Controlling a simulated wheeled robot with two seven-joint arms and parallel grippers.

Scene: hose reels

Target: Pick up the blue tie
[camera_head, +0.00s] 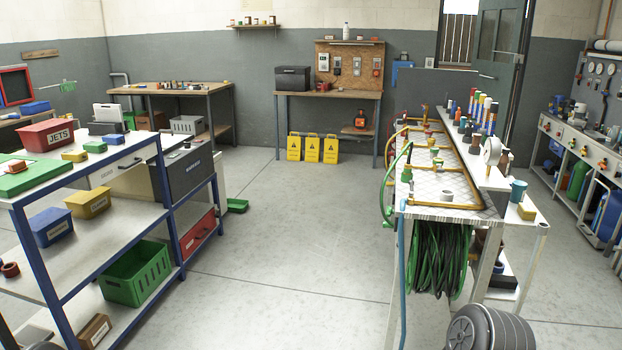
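I cannot make out a blue tie for certain. A long blue strip or hose (402,285) hangs down at the left front of the white workbench (448,213). A coiled bundle of green hose (438,258) hangs under the front of that bench. Any tie on the bundle is too small or hidden to tell. Neither of my grippers is in view.
A blue-framed shelf rack (165,185) with bins, including a green crate (137,273), stands at the left. Yellow signs (312,148) stand by the back table. The grey floor (290,230) between rack and bench is clear. A tool counter (590,150) lines the right wall.

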